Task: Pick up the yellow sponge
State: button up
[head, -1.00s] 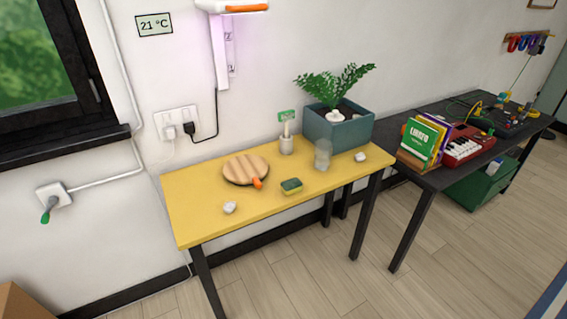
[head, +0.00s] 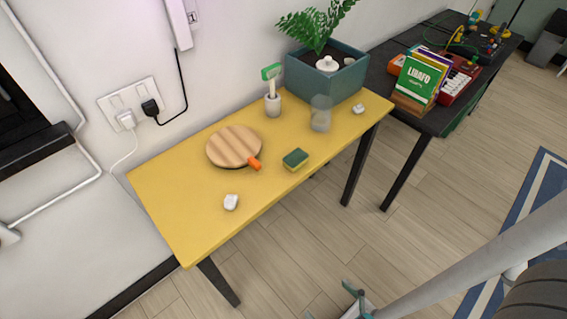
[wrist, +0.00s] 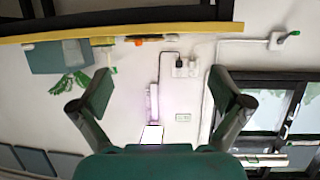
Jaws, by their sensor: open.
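The yellow sponge (head: 293,165) has a green top layer and lies flat near the front edge of the yellow table (head: 185,210), right of a round wooden board. In the wrist view, which is upside down, a small yellow block (wrist: 103,41) at the table edge looks like the sponge. My gripper (wrist: 160,92) is open and empty, with its two fingers wide apart. In the head view its teal fingers (head: 354,296) show at the bottom, partly cut off, in front of and apart from the table.
A planter (head: 325,80) stands behind. A black table (head: 437,120) is at the right.

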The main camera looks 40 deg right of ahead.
jog(key=w+d+f+g, duration=0.1)
jog(key=w+d+f, duration=0.15)
jog(key=w, duration=0.35)
jog(key=w+d+f+g, duration=0.1)
jog(key=w+f, duration=0.2)
jog(key=w, duration=0.4)
jog(key=w+d+r+g, duration=0.1)
jog(key=w+d, duration=0.3)
jog(key=w, duration=0.1)
jog(key=w+d+r+g, duration=0.1)
jog(key=w+d+r, duration=0.1)
jog(key=w, duration=0.3)
jog(key=w+d+r+g, duration=0.1)
jog(key=w+d+r, duration=0.1)
jog(key=w+d, duration=0.3)
jog(key=shift+d+g, duration=0.3)
jog(key=n+g+y, duration=0.1)
jog(key=g, duration=0.1)
send_near(296, 157)
jog(key=shift+x, duration=5.15)
jog(key=c, duration=0.6)
